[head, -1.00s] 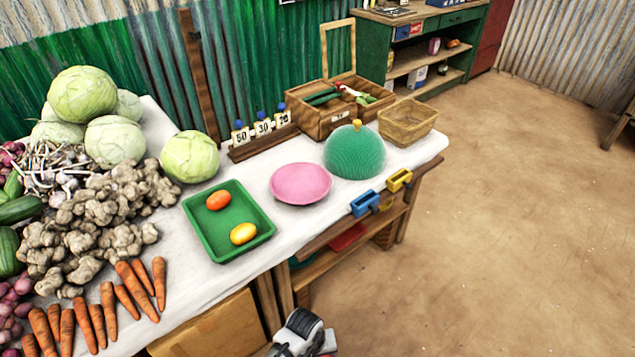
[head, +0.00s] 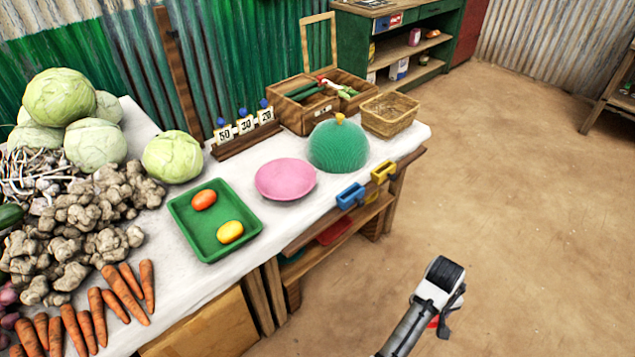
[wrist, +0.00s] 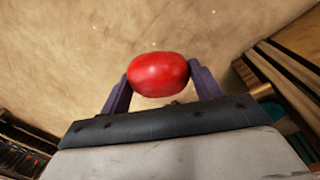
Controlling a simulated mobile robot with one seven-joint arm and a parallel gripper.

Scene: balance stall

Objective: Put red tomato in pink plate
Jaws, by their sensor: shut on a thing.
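A red tomato (wrist: 157,75) is held between the two fingers of my gripper (wrist: 160,86) in the wrist view. In the head view my gripper is at the bottom right, off the table's front edge, with a bit of red (head: 434,322) showing beside it; the fingers are mostly hidden there. The pink plate (head: 285,179) lies on the white-topped table and is empty. It is up and to the left of my gripper in the head view, between the green tray and a green ribbed dome.
The green tray (head: 183,212) holds an orange-red tomato (head: 204,200) and a yellow one (head: 230,232). The green dome (head: 338,149) stands right of the plate. Blue (head: 350,196) and yellow (head: 383,172) holders sit on the front edge. Open floor lies right of the table.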

